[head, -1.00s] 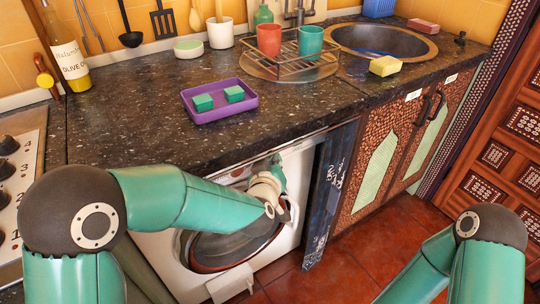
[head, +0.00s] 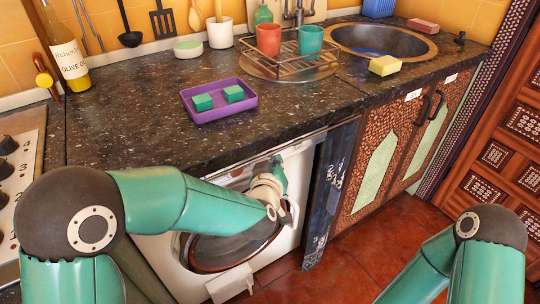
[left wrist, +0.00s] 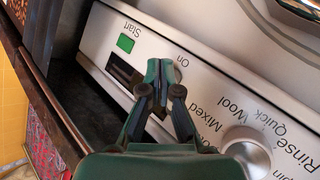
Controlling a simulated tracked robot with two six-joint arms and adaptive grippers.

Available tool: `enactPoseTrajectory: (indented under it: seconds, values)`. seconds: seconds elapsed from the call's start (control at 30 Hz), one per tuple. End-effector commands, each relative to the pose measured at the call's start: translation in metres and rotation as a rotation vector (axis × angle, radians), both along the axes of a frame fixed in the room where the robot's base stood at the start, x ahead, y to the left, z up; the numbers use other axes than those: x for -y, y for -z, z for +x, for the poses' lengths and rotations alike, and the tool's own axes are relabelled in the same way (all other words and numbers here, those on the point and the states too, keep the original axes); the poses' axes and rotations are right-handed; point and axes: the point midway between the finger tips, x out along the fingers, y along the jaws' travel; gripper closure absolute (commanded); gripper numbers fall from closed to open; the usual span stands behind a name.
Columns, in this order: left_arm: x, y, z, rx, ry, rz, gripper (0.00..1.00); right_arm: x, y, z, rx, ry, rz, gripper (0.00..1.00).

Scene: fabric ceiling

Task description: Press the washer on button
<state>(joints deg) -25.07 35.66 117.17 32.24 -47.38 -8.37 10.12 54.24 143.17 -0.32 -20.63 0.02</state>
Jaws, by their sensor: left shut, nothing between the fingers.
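The white washer (head: 301,185) stands under the counter in the head view, with its round door (head: 232,246) below the panel. In the left wrist view its control panel (left wrist: 205,98) runs diagonally, with a green square by the word Start (left wrist: 125,43), a dark slot (left wrist: 123,73) and a round knob (left wrist: 247,150). My left gripper (left wrist: 161,76) is shut and empty, its tips over the panel just beside the word On. The tips hide the spot there, so I cannot tell whether they touch a button. My right gripper is outside the frame; only its arm shows.
The dark counter (head: 130,135) overhangs the washer's top. On it are a purple tray (head: 215,116) with green blocks, a dish rack (head: 290,62) with cups and a yellow sponge (head: 385,65). Wooden cabinets (head: 375,150) stand right of the washer. The red floor (head: 400,235) is clear.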

Motion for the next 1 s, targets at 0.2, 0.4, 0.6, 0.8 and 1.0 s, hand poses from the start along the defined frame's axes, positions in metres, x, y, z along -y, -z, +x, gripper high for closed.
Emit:
enactPoseTrajectory:
  seconds: [0.2,0.4,0.6,0.8,1.0]
  values:
    - [0.001,0.000,-0.002,0.000,0.000,0.000,1.00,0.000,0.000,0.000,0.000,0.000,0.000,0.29]
    - [0.004,0.000,-0.004,0.000,0.002,0.001,1.00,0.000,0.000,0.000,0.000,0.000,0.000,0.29]
    - [0.015,0.000,-0.019,0.001,0.003,0.000,1.00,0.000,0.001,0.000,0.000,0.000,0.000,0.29]
    - [0.026,0.000,-0.035,-0.001,0.003,0.000,1.00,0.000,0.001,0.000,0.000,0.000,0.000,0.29]
    - [0.036,0.000,-0.048,0.000,0.002,0.000,1.00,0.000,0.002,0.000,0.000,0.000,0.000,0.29]
